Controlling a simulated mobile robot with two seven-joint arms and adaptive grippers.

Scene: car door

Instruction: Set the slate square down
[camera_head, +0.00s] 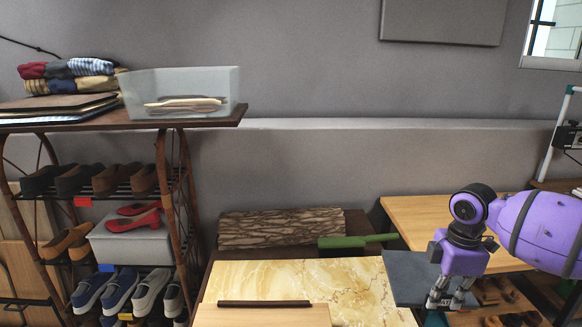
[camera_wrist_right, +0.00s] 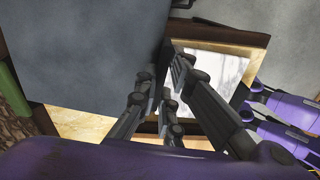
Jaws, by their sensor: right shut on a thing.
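The slate square (camera_head: 408,276) is a flat, dark blue-grey slab. In the head view it lies roughly level between the marble-topped surface and the light wooden table. My right gripper (camera_head: 450,298) points down at its right side, with its fingers shut on that edge. In the right wrist view the slate (camera_wrist_right: 80,55) fills the upper left, and the fingers (camera_wrist_right: 165,82) meet at its edge. I cannot tell whether its underside touches anything. My left gripper is not in view.
A marble-patterned top (camera_head: 295,280) carries a wooden board (camera_head: 262,315) with a dark bar. Behind it are a bark-covered log (camera_head: 280,227) and a green-handled object (camera_head: 345,242). The light wooden table (camera_head: 430,213) has a clear top. A shoe rack (camera_head: 120,190) stands left.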

